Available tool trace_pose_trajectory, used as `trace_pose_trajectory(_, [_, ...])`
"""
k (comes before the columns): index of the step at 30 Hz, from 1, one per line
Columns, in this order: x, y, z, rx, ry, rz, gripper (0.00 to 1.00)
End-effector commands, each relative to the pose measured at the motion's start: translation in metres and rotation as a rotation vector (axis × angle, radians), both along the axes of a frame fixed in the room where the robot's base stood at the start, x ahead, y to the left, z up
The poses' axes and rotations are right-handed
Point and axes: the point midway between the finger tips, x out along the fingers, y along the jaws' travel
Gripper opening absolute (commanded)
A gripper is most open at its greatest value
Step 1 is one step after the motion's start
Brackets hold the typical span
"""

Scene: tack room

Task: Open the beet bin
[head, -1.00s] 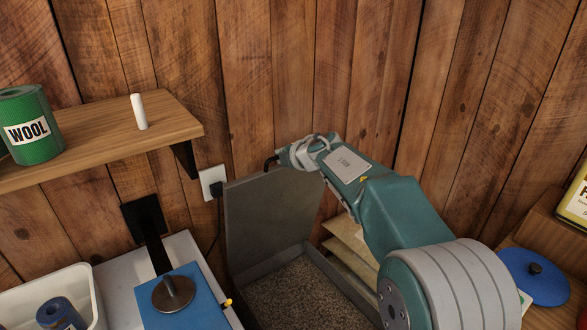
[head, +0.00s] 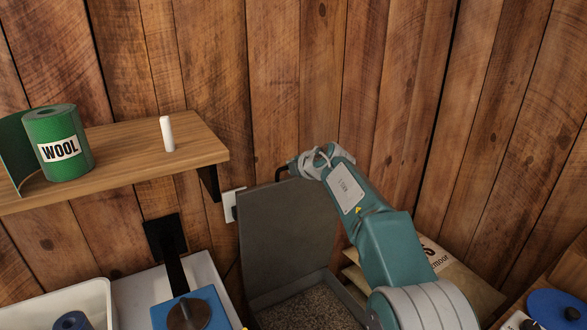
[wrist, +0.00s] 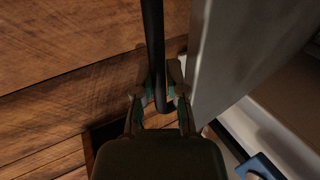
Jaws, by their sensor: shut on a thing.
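The beet bin (head: 345,290) stands against the plank wall with its grey lid (head: 285,235) swung up, nearly upright. Brown granular contents (head: 300,308) show inside, low in the head view. My gripper (head: 300,168) is at the lid's top edge, by the dark handle (head: 280,174). In the wrist view, my gripper (wrist: 160,85) is shut on the black handle bar (wrist: 154,40), with a finger on each side. The lid also shows there as a grey panel (wrist: 228,50) to the right of the fingers.
A wooden shelf (head: 130,160) at left holds a green WOOL roll (head: 60,165) and a white cylinder (head: 167,134). Below are a blue block (head: 205,300) and a white tub (head: 60,305). A wall outlet (head: 230,204) is beside the lid. Sacks (head: 455,285) lie right of the bin.

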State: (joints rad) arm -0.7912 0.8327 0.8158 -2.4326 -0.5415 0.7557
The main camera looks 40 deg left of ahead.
Motion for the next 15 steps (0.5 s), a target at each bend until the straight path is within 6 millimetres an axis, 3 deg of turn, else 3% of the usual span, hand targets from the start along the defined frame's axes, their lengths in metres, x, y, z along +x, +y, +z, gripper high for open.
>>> trace_pose_trajectory(6, [-0.0003,0.0003,-0.0055,-0.007,0.007,0.001,0.00])
trace_pose_trajectory(7, [-0.0004,0.0002,-0.0054,-0.007,0.007,0.001,0.24])
trace_pose_trajectory(9, [-0.0003,0.0001,-0.0052,-0.006,0.007,0.001,0.51])
trace_pose_trajectory(15, [-0.0002,-0.0005,-0.0033,-0.005,0.004,0.001,0.51])
